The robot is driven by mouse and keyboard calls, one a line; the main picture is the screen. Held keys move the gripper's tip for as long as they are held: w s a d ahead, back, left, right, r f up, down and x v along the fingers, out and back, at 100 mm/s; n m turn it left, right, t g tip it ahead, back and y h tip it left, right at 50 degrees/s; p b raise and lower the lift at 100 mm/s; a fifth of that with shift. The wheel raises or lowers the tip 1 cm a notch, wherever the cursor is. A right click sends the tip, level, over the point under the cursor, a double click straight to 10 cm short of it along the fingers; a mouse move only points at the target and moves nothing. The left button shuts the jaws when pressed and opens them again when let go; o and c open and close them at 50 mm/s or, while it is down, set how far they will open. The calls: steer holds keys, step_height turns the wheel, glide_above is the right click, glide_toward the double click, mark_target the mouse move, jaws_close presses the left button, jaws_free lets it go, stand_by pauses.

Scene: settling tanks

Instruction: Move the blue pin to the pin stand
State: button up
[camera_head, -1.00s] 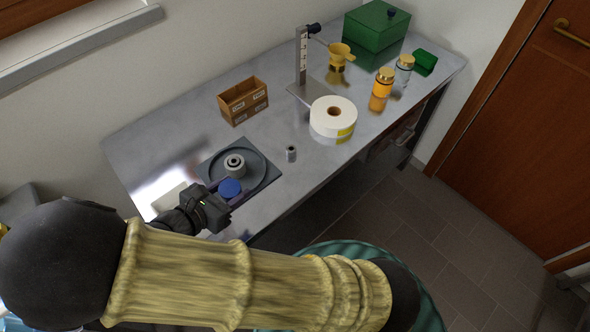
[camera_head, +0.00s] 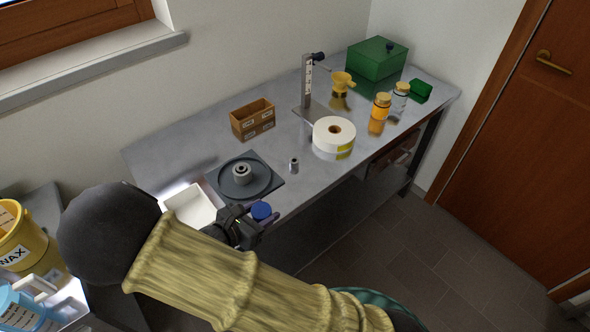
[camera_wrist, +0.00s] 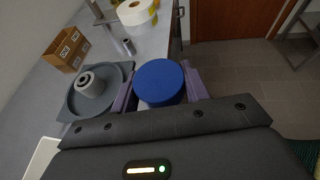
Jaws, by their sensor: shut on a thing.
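The blue pin (camera_head: 261,210) shows as a round blue top between the fingers of my gripper (camera_head: 258,219). In the wrist view, the blue pin (camera_wrist: 159,82) sits between the two purple-grey fingers of my gripper (camera_wrist: 160,88), which is shut on it. The pin's lower part is hidden. The gripper is near the bench's front edge, in front and to the right of a round grey dish (camera_head: 262,185) with a ringed hub (camera_head: 242,173). A small grey metal cylinder (camera_head: 294,164) stands right of the dish. I cannot tell which of these is the pin stand.
A white tray (camera_head: 181,203) lies left of the dish. A brown box (camera_head: 253,119), a white roll (camera_head: 333,133), a scale post (camera_head: 307,82), jars (camera_head: 381,106) and a green box (camera_head: 377,59) stand farther along the bench. Floor lies beyond the front edge.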

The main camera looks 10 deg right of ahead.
steer(key=w+d+f, duration=0.2)
steer(key=d+f, duration=0.3)
steer(key=d, duration=0.3)
steer(key=w+d+f+m+g, duration=0.1)
steer(key=w+d+f, duration=0.2)
steer(key=d+f, duration=0.3)
steer(key=d, duration=0.3)
steer(key=shift+w+f+h, duration=0.2)
steer(key=shift+f+h, duration=0.1)
steer(key=shift+a, duration=0.1)
